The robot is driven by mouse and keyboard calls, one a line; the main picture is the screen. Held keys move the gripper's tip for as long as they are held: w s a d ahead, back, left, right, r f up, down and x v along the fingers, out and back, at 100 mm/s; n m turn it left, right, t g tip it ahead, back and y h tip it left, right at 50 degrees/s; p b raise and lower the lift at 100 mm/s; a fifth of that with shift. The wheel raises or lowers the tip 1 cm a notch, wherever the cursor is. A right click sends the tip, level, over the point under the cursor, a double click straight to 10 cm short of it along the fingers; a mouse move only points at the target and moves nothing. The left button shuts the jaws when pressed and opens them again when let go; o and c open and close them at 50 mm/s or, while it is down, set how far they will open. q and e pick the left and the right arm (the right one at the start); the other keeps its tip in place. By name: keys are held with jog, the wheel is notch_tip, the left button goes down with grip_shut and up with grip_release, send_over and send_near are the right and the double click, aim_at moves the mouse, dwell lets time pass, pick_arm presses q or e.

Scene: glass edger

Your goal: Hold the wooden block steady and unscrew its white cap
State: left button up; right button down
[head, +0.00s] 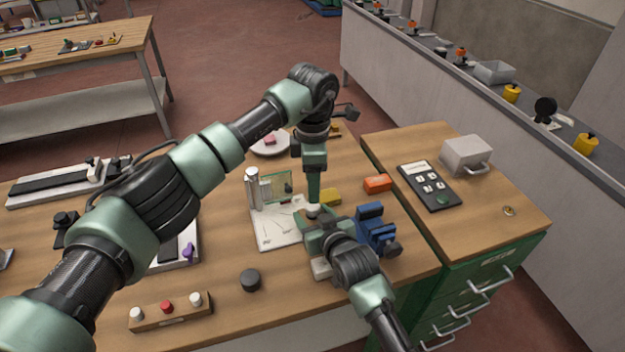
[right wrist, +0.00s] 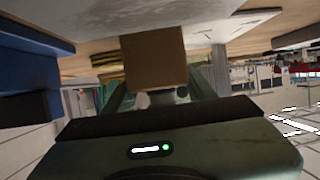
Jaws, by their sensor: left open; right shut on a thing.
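My right gripper (head: 318,222) is shut on the wooden block, low over the bench beside the glass edger's white base. In the right wrist view the wooden block (right wrist: 155,58) shows as a plain brown face between the fingers. In the head view my grippers hide most of the block. The white cap (head: 313,211) shows as a small pale spot at the top of the right gripper. My left gripper (head: 314,196) is open, points straight down and is directly above the cap. Whether its fingers touch the cap I cannot tell.
A blue vise (head: 373,228) stands close to the right of my right gripper. The glass edger (head: 270,232) is close on the left. A yellow block (head: 330,198) and an orange block (head: 377,184) lie behind. A black puck (head: 250,280) sits in front, with clear bench around it.

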aim_at(313, 206)
pick_arm(q)
jog(key=shift+r+m, duration=0.2)
jog(key=shift+m, duration=0.6)
jog(key=shift+f, duration=0.25)
notch_tip(313, 206, down, 8)
jog(key=shift+r, duration=0.25)
grip_shut()
jog(key=n, duration=1.3)
